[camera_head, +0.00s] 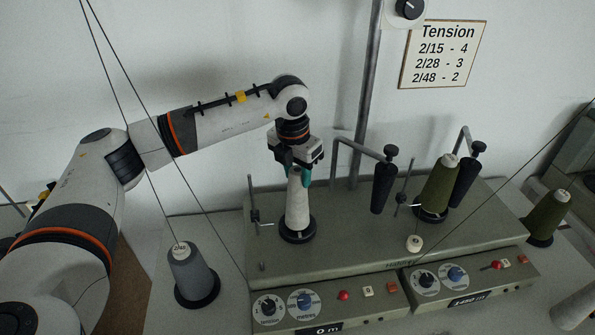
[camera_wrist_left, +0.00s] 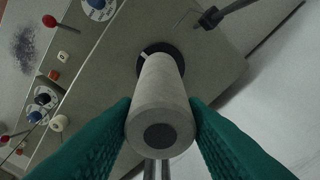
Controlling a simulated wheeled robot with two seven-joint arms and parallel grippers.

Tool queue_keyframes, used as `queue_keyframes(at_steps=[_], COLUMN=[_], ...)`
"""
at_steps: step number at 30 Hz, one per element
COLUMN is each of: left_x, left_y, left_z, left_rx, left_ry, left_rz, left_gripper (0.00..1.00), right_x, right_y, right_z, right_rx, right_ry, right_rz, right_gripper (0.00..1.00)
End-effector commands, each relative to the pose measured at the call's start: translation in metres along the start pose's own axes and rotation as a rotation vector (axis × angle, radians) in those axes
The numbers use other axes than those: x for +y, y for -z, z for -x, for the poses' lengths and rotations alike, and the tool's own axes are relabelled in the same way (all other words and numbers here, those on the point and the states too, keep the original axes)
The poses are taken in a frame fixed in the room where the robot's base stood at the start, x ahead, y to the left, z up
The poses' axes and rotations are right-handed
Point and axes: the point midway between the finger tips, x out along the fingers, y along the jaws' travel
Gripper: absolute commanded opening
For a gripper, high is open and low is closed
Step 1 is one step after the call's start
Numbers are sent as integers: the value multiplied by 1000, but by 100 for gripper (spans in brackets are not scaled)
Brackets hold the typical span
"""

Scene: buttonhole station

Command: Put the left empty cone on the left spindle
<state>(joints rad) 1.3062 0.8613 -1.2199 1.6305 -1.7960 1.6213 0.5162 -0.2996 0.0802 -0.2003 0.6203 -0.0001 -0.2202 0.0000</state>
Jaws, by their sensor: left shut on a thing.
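The left empty cone (camera_head: 297,205) is pale grey and stands upright at the left spindle (camera_head: 298,232), whose black round base shows under it. My left gripper (camera_head: 297,173) is above the machine, with its green fingers shut on the cone's upper part. In the left wrist view the cone (camera_wrist_left: 160,100) sits between the green fingers (camera_wrist_left: 160,125), with the black base (camera_wrist_left: 152,52) just beyond its far end. I cannot tell whether the cone touches the base. My right gripper is not in view.
A grey cone (camera_head: 188,270) labelled 2/48 stands at the left. Green cones stand on the right spindle (camera_head: 437,190) and at the far right (camera_head: 547,217). Black cone-shaped arms (camera_head: 383,185) hang beside the spindles. Threads cross above. Dials and buttons line the winder's front (camera_head: 330,298).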

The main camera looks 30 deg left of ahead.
Motion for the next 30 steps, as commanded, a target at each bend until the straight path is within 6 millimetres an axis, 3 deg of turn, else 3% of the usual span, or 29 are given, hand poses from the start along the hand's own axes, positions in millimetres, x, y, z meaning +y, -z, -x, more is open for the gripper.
queue_keyframes(at_steps=[23,24,28,30], left_x=[0,0,0,0], left_y=[-1,-1,-1,-1], left_z=[-10,-10,-9,-9], left_rx=[0,0,0,0], left_ry=[0,0,0,0], left_rz=[0,0,0,0], left_gripper=[6,43,64,64], right_x=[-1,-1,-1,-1], right_y=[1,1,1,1], right_z=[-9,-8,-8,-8], right_rx=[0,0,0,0], right_ry=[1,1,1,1], right_rz=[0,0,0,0], right_gripper=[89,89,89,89])
